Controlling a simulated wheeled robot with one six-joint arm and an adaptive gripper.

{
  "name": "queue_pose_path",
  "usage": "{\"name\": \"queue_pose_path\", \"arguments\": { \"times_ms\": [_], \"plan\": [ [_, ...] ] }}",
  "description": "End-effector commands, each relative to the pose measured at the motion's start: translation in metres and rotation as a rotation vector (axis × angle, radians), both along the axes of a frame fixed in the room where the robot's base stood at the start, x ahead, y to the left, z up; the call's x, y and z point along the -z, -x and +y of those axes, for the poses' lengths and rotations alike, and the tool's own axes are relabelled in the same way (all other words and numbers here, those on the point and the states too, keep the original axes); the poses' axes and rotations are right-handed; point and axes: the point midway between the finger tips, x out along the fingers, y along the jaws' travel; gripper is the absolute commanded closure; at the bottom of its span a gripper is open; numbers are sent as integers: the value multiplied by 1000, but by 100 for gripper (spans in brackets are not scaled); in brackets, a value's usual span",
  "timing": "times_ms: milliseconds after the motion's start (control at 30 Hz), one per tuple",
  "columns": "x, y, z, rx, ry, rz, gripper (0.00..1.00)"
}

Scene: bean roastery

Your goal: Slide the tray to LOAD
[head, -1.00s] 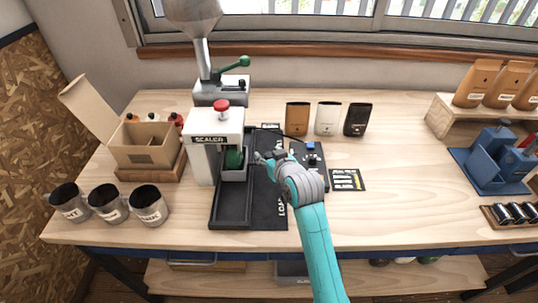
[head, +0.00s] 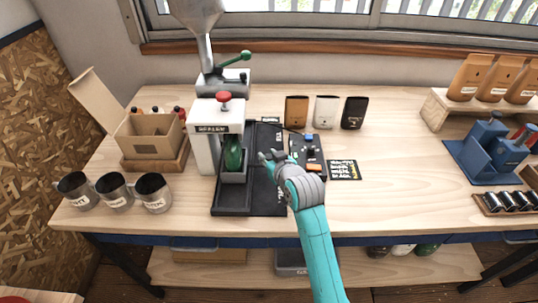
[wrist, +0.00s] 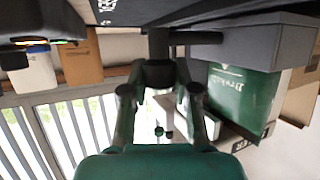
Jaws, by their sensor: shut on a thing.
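The grey tray (head: 233,179) holds an upright green bag (head: 233,153) and sits on the dark sliding base (head: 232,204), at the front of the white sealer (head: 203,150). My gripper (head: 268,160) is at the tray's right side. In the wrist view, which looks upside down, my gripper (wrist: 160,95) is shut on a dark upright handle (wrist: 159,58) joined by a bar to the tray (wrist: 255,42). The green bag (wrist: 240,95) shows there beside it. The LOAD marking is hidden behind my arm in the head view.
A control box with a blue button (head: 309,139) stands right of my gripper, with a black card (head: 345,170) beside it. Three bags stand behind, one of them white (head: 326,111). Three metal cups (head: 113,190) stand at the left front. The bench's right middle is clear.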

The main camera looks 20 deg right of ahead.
Motion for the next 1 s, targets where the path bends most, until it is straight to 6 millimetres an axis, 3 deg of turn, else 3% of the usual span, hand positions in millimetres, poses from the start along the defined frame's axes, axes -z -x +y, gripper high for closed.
{"name": "queue_pose_path", "arguments": {
  "times_ms": [533, 1000],
  "plan": [
    [1, 67, 23, -2, -1, 3, 100],
    [1, 80, 27, -2, -2, 4, 100]
  ]
}}
